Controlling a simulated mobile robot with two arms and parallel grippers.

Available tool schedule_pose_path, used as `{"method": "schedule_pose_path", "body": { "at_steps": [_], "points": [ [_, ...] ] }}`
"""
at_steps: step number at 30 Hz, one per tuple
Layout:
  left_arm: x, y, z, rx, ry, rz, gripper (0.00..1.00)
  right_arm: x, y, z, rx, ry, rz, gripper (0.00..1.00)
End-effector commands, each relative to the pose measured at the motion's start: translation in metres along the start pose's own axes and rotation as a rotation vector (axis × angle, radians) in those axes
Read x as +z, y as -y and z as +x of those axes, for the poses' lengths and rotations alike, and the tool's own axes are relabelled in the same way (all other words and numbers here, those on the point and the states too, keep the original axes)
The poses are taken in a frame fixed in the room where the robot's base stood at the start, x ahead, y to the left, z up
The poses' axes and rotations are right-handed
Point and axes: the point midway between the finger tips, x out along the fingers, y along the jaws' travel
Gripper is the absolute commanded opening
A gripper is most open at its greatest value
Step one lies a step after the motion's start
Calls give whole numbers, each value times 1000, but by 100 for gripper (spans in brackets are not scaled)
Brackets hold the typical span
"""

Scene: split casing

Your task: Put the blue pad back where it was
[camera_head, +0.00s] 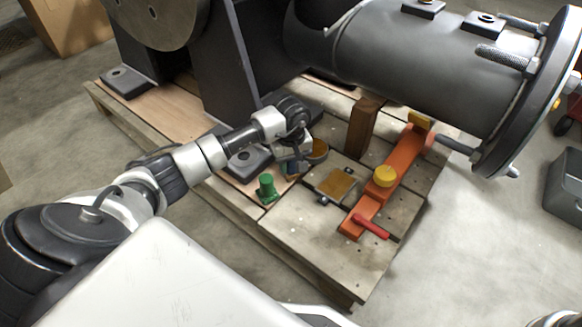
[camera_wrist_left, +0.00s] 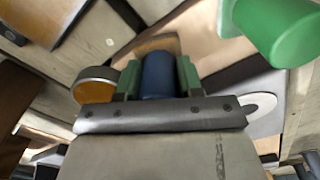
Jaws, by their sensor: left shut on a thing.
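My left gripper (camera_head: 291,168) is low over the wooden pallet (camera_head: 310,245), beside the black foot of the large grey casing. It is shut on the blue pad (camera_wrist_left: 158,75), a dark blue round piece that shows between its two fingers in the left wrist view. In the head view the arm and gripper hide most of the pad. I cannot tell whether its underside touches anything.
A green round piece (camera_head: 267,188) stands close left of the gripper. An ochre round piece (camera_head: 317,150) is close right. Further right are an ochre-topped plate (camera_head: 338,185), an orange bar (camera_head: 403,160) with a yellow knob (camera_head: 385,176), and a red handle (camera_head: 370,227). The grey pipe (camera_head: 420,65) overhangs behind.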

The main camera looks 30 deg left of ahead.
Motion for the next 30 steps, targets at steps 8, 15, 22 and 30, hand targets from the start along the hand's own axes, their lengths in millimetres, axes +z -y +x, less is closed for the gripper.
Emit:
{"method": "schedule_pose_path", "body": {
  "at_steps": [8,15,22,30],
  "points": [
    [0,0,0,1,-1,0,17,0,0,0,-1,-1,0,43],
    [0,0,1,2,0,0,62,0,0,0,0,-1,0,43],
    [0,0,1,2,0,0,62,0,0,0,0,-1,0,43],
    [-1,0,-32,2,-2,1,62,8,-5,24,0,0,0,43]
  ]
}}
